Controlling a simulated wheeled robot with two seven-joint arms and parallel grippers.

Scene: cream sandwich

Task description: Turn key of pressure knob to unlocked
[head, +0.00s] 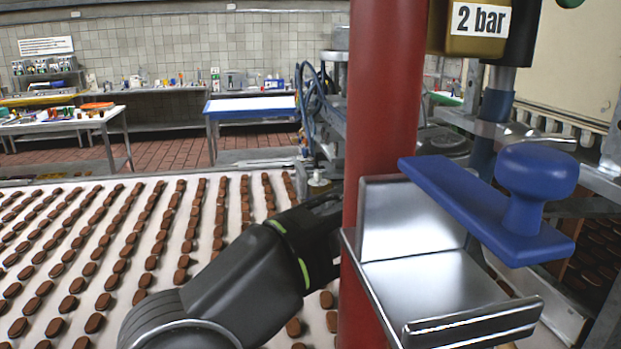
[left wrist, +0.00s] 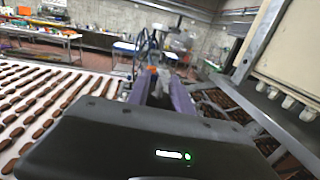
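A brass-coloured block (head: 447,42) with a "2 bar" label (head: 481,19) is at the top right of the head view, cut off by the top edge. I cannot make out a key on it. My left arm comes in from the lower left, and its gripper is hidden behind the red column in the head view. In the left wrist view the two purple fingers of my left gripper (left wrist: 161,92) stand apart. Small grey and orange shapes show between or beyond them, too blurred to name. No object is clearly held. My right gripper is in neither view.
A red column (head: 385,95) stands close in front. A metal holder (head: 430,280) and a blue handled plate (head: 540,190) are at its right. A white conveyor (head: 225,190) with rows of brown biscuits fills the left. Worktables (head: 250,106) stand at the back.

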